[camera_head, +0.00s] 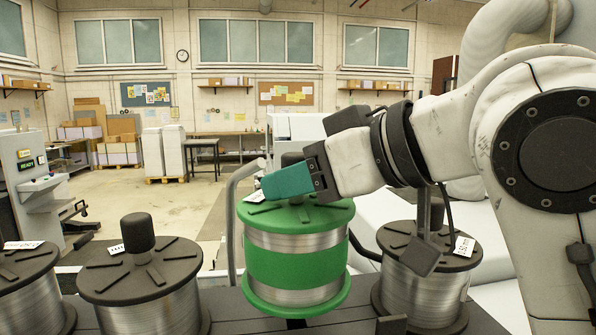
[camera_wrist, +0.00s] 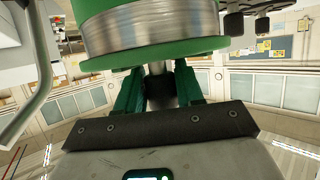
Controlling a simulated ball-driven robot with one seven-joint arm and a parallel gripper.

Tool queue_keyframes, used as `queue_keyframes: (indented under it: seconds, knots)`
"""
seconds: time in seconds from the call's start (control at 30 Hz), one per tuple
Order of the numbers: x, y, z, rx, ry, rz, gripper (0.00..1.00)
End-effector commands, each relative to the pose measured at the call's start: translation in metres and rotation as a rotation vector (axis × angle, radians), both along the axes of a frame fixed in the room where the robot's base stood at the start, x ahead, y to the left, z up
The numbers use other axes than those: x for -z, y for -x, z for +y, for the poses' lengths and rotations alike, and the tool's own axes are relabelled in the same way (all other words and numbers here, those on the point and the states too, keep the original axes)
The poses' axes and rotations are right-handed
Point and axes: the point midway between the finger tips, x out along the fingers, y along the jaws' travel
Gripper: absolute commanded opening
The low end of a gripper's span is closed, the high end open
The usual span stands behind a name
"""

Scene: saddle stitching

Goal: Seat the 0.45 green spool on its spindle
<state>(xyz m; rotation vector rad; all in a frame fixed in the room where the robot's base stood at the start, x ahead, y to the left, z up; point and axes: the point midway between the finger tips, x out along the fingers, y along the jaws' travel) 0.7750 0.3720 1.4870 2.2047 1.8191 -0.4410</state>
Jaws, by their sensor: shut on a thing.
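The green spool (camera_head: 295,262), wound with silvery wire around a green middle band, stands upright between grey spools on the dark bench. My gripper (camera_head: 286,182) reaches over its top flange from the right, with teal fingers. In the wrist view my gripper (camera_wrist: 159,78) has a finger on each side of a slim metal stem with a dark end; the green spool (camera_wrist: 150,30) fills the top of that view. The gripper is shut on the spool's stem. A dark patch shows just under the lower flange. The spindle is hidden, and I cannot tell whether the spool touches the bench.
A grey spool (camera_head: 425,280) with a white tag stands close on the right. Another grey spool (camera_head: 145,285) with a dark knob stands on the left, and one more (camera_head: 28,290) at the far left. A bent grey tube (camera_head: 232,220) rises just behind the green spool's left side.

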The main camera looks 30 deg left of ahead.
Motion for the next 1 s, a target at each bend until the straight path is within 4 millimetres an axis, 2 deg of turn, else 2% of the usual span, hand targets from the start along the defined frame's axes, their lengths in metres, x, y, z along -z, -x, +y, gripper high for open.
queue_keyframes:
  seconds: [0.33, 1.0]
  knots:
    - [0.01, 0.001, -0.001, 0.001, -0.011, -0.008, 0.0]
    - [0.01, 0.001, -0.001, 0.001, -0.011, -0.007, 0.0]
